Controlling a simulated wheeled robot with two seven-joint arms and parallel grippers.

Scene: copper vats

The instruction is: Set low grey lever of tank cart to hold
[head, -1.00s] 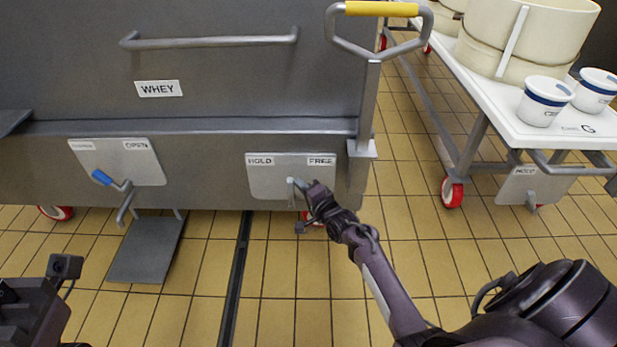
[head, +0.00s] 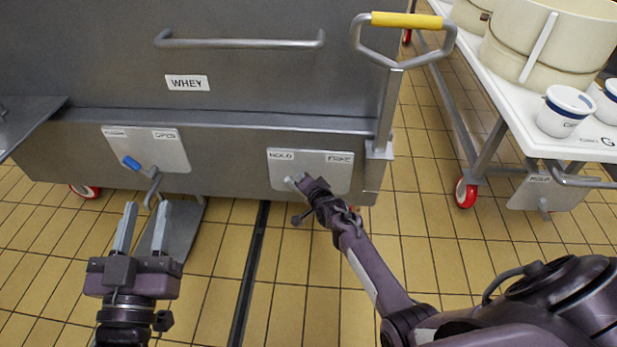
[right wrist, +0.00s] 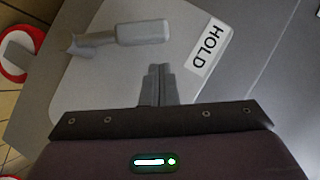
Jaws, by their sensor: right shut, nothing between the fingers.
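The grey tank cart (head: 240,80) marked WHEY carries a low plate (head: 335,177) labelled HOLD at left and FREE at right. In the right wrist view, the grey lever (right wrist: 125,35) stands at this plate, its thick grip end pointing towards the HOLD label (right wrist: 210,46). My right gripper (head: 297,181) is at the plate; its fingers (right wrist: 157,82) are shut and empty, beside the lever with a visible gap. In the head view the lever is hard to tell from the fingers. My left gripper (head: 147,205) is open and empty, low before the cart's left plate.
A yellow-topped handle (head: 407,20) rises at the cart's right. A white table (head: 535,125) with tubs stands at right. Tiled floor is free between them.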

